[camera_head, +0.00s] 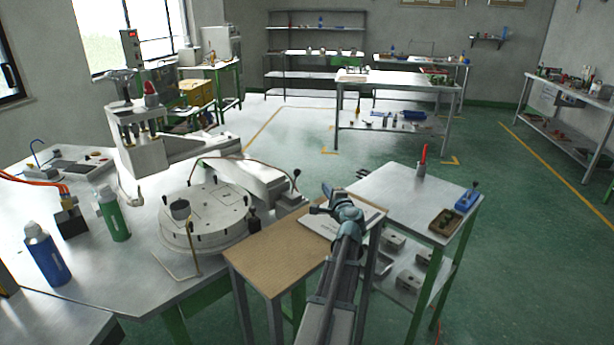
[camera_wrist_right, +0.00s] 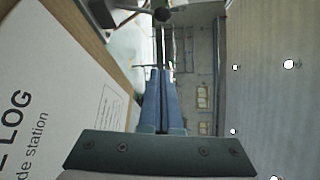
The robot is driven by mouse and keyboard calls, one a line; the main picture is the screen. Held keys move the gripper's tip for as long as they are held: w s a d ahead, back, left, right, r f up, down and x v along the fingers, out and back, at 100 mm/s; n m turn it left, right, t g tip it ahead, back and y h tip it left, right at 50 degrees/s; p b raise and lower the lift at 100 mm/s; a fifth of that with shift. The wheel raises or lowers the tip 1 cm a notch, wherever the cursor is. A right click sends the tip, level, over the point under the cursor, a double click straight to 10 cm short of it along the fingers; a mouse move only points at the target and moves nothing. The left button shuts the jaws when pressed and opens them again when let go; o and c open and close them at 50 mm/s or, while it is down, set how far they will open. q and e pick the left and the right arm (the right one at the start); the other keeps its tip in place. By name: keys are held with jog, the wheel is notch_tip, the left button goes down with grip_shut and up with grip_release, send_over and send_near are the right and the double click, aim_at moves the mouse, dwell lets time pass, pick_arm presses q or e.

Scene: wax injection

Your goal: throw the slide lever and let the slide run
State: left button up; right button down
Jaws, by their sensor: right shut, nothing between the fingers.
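A lever with a dark ball knob (camera_head: 297,174) stands at the right end of the pale machine body (camera_head: 262,185), which I take to be the slide unit. My right gripper (camera_head: 326,190) is just right of the lever, over the small table, shut and empty. In the right wrist view its blue fingers (camera_wrist_right: 161,72) are together, and a dark ball knob on a rod (camera_wrist_right: 163,15) shows beyond their tips, apart from them. A round white plate (camera_head: 205,220) sits left of the lever. My left gripper is not in view.
A wooden-topped stand (camera_head: 270,250) and a printed log sheet (camera_wrist_right: 45,90) lie close to my right arm. A steel side table (camera_head: 400,190) at right holds a red marker, a tray and a blue tool. Blue (camera_head: 47,255) and green (camera_head: 112,215) bottles stand at left.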

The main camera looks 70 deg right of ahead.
jog(key=w+d, duration=0.6)
jog(key=w, duration=0.3)
jog(key=shift+w+d+f, duration=0.25)
jog(key=shift+d+f, duration=0.05)
jog(key=shift+d, duration=0.05)
